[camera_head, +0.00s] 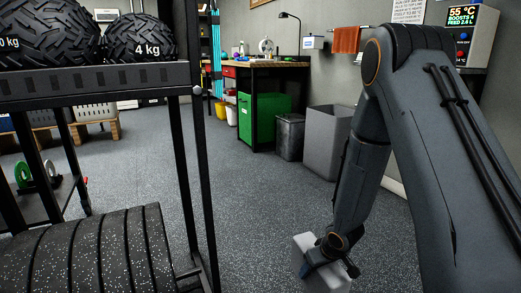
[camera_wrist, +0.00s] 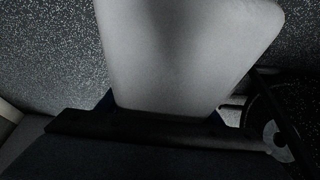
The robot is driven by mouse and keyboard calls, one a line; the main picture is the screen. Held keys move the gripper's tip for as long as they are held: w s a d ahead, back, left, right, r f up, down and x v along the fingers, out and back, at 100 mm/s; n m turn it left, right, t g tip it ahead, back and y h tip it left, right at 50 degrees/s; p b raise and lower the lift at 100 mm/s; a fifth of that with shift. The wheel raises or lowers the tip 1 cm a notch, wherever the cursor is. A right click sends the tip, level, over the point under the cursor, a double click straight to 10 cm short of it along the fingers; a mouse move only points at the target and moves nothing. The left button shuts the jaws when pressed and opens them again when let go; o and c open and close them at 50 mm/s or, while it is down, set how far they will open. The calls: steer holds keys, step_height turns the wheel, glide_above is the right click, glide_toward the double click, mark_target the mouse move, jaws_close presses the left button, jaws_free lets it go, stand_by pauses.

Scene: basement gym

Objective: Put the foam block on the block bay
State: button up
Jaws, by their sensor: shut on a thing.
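A light grey block, which looks like the foam block (camera_head: 333,283), is at the bottom of the head view, right of centre. My gripper (camera_head: 322,258) reaches down onto it and is shut on it. In the wrist view the block (camera_wrist: 190,50) fills the upper middle as a pale, smooth shape. Its lower end sits at the dark gripper body (camera_wrist: 150,125). Speckled floor shows on both sides of it. The fingertips are mostly hidden. I cannot pick out a block bay for certain in either view.
A black rack (camera_head: 95,80) with two heavy balls (camera_head: 139,40) on top stands close at left, ribbed black rolls (camera_head: 85,250) below. A grey bin (camera_head: 327,140), a dark bin (camera_head: 290,135) and a green cabinet (camera_head: 262,118) stand behind. Speckled floor (camera_head: 250,205) between is clear.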

mark_target(331, 278)
steer(key=s+r+m, duration=0.1)
steer(key=s+r, duration=0.1)
steer(key=s, duration=0.1)
steer(key=s+d+r+m+h, duration=0.1)
steer(key=s+r+m, duration=0.1)
steer(key=s, duration=0.1)
steer(key=s+r+m+p, duration=0.1)
steer(key=s+r, duration=0.2)
steer(key=shift+s+d+t+h, duration=0.3)
steer(key=shift+d, duration=0.1)
steer(key=w+r+p+v, duration=0.1)
steer(key=w+p+v, duration=0.2)
steer(key=p+v, duration=3.1)
steer(key=p, duration=0.3)
steer(key=shift+r, duration=0.35)
steer(key=shift+w, duration=0.1)
